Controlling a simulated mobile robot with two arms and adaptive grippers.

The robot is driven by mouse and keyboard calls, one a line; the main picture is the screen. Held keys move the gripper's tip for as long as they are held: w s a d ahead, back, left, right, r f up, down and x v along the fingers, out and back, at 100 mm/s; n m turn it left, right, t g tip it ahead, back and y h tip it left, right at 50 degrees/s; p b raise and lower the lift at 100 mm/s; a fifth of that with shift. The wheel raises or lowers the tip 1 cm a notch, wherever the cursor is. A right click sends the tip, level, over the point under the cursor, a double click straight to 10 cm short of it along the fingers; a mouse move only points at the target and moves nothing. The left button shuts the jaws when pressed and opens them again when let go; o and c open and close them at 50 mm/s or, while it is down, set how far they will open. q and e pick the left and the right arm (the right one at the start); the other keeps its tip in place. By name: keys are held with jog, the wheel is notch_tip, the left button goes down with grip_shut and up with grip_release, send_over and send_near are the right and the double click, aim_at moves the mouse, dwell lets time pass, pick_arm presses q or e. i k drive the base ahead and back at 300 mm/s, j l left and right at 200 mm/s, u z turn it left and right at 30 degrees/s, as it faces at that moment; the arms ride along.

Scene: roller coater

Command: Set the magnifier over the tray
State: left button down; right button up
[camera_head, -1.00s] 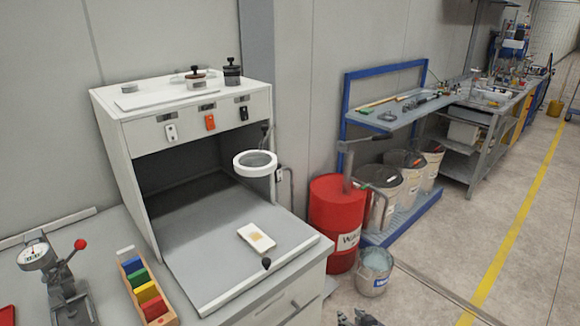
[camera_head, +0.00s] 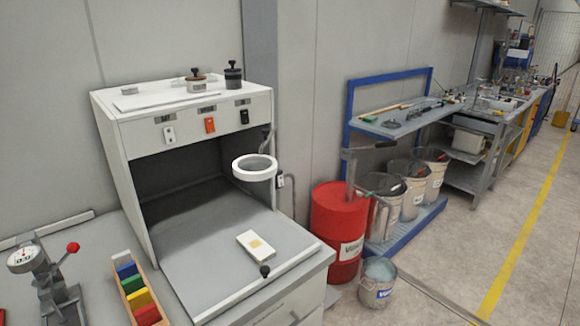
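The magnifier (camera_head: 254,168) is a white ring lens on a jointed arm fixed at the right side of the white cabinet. It hangs in the air at the right front of the cabinet opening, above and behind the tray. The tray (camera_head: 248,238) is a small white rectangle with a tan patch, lying on the grey work surface near its front right edge. A black knob (camera_head: 264,270) is close to the tray's front end. Neither of my grippers shows in the head view.
The white cabinet (camera_head: 185,120) has switches, with jars on top. A dial gauge stand (camera_head: 38,270) and a box of coloured blocks (camera_head: 138,292) stand at left. A red drum (camera_head: 338,225), a bucket (camera_head: 378,280) and a blue-framed bench (camera_head: 400,118) stand at right. Floor is clear at far right.

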aim_at(249, 176)
jog(key=i+l+u, duration=0.1)
jog(key=i+l, duration=0.2)
jog(key=i+l+u, duration=0.15)
jog(key=i+l, duration=0.15)
jog(key=l, duration=0.15)
jog(key=i+l+u, duration=0.1)
jog(key=i+l, duration=0.15)
jog(key=l, duration=0.15)
